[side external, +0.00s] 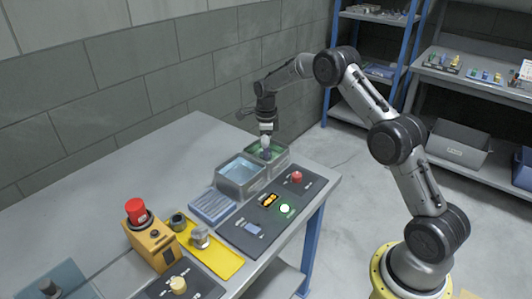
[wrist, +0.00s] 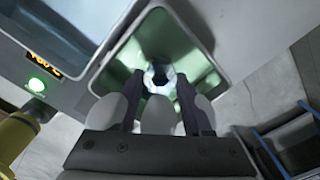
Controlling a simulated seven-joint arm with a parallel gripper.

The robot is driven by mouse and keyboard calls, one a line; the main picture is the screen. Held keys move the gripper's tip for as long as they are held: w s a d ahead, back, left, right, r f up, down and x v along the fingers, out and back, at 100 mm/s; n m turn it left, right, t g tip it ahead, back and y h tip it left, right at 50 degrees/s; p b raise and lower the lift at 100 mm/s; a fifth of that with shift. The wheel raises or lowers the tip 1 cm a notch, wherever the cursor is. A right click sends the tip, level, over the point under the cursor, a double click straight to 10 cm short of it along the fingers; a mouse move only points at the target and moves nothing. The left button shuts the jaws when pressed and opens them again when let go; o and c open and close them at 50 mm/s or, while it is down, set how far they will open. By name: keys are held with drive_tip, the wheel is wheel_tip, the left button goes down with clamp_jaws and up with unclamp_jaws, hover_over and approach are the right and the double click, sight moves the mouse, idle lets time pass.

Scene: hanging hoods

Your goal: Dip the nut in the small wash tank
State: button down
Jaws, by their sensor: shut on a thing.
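The small wash tank (side external: 282,164) is a grey metal box with green liquid, at the back right of the bench. My gripper (side external: 266,152) points down over it, with the fingertips at or just inside its opening. In the wrist view my gripper (wrist: 159,92) is shut on the nut (wrist: 159,76), a shiny metal piece between the dark fingers. The tank's green inside (wrist: 190,38) lies behind the nut. I cannot tell whether the nut touches the liquid. In the side view the nut is too small to make out.
A larger tank (side external: 227,187) with pale blue liquid adjoins the small one. A dark control panel (side external: 246,238) with a lit green button (side external: 285,209) and a red button (side external: 297,176) lies in front. A ribbed blue tray (side external: 212,207) and yellow mat (side external: 225,265) are nearer.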

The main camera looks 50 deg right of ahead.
wheel_tip(320, 180, up, 8)
drive_tip(key=shift+f, duration=0.2)
idle(0.8)
idle(1.3)
